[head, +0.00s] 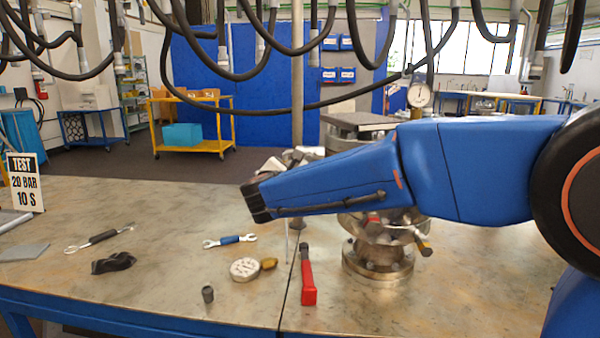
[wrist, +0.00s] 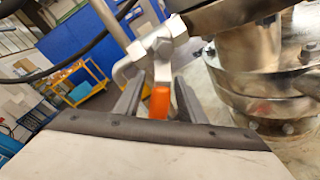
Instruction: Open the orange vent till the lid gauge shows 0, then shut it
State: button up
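The orange vent handle (wrist: 159,103) stands between the two fingers of my gripper (wrist: 160,82) in the wrist view. The fingers look apart, with a narrow gap on each side of the handle; I see no clear contact. The handle joins a silver valve body (wrist: 158,43) on piping beside the steel vessel (wrist: 262,75). In the head view the vessel's lower flange (head: 378,266) rests on the bench, and my blue arm hides its middle and the vent. The lid gauge (head: 420,95) stands above my arm; its reading is too small to tell.
The bench (head: 150,205) holds a blue-gripped wrench (head: 230,240), a red-handled tool (head: 308,278), a loose gauge (head: 245,268), a dark socket (head: 208,294) and a black cloth (head: 113,262). A test sign (head: 25,182) stands at left. Dark hoses (head: 240,75) hang overhead.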

jog(key=v, duration=1.7)
jog(key=shift+s, duration=0.2)
